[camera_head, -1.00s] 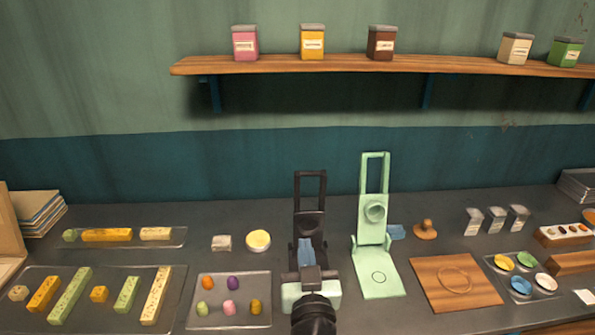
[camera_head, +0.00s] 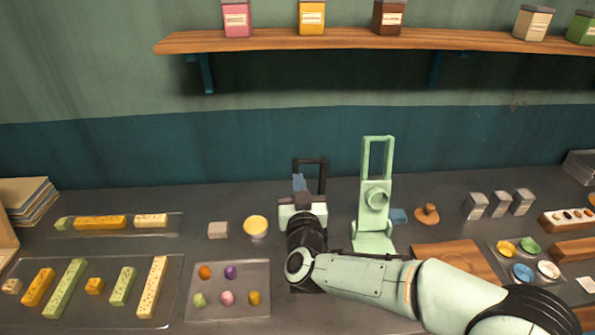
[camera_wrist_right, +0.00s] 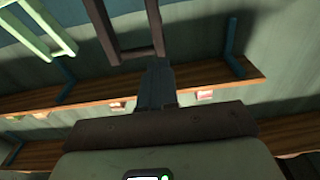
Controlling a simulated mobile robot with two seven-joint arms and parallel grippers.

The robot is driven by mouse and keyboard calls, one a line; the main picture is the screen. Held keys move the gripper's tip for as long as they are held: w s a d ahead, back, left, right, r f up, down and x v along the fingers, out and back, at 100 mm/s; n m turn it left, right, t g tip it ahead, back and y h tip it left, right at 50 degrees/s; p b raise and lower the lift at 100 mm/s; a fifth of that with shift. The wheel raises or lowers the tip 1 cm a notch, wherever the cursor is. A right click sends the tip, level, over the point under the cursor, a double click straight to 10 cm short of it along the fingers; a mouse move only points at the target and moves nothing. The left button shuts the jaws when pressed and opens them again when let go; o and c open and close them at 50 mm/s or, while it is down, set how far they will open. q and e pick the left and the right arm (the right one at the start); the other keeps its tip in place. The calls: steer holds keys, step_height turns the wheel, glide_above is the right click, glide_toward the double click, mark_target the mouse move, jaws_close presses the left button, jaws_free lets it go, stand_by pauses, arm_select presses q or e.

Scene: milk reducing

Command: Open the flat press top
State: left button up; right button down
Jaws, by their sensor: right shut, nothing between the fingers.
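A dark press stands near the middle of the counter. Its dark looped handle (camera_head: 323,175) is upright, and my right gripper and arm hide most of its lower body. My right gripper (camera_head: 299,183) is shut and empty, just in front of the dark handle; I cannot tell whether they touch. In the right wrist view the shut fingers (camera_wrist_right: 157,85) point toward the dark handle bar (camera_wrist_right: 157,30). A pale green press (camera_head: 376,195) with a round stamp stands open to the right, its top raised. My left gripper is not in view.
A tray of small coloured lumps (camera_head: 228,308) lies left of my arm, with a yellow round piece (camera_head: 256,226) behind it. A wooden board (camera_head: 455,257) lies right, partly under my forearm. A wooden shelf (camera_head: 350,38) with jars runs along the wall.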

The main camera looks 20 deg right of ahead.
mark_target(297, 163)
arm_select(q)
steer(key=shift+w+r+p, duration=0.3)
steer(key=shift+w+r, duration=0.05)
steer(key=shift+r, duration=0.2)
arm_select(e)
steer(key=shift+x, duration=1.7)
steer(key=p+x, duration=0.1)
steer(key=x, duration=0.6)
steer(key=shift+w, duration=0.25)
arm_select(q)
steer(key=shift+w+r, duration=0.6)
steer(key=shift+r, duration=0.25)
arm_select(e)
steer(key=shift+s, duration=0.15)
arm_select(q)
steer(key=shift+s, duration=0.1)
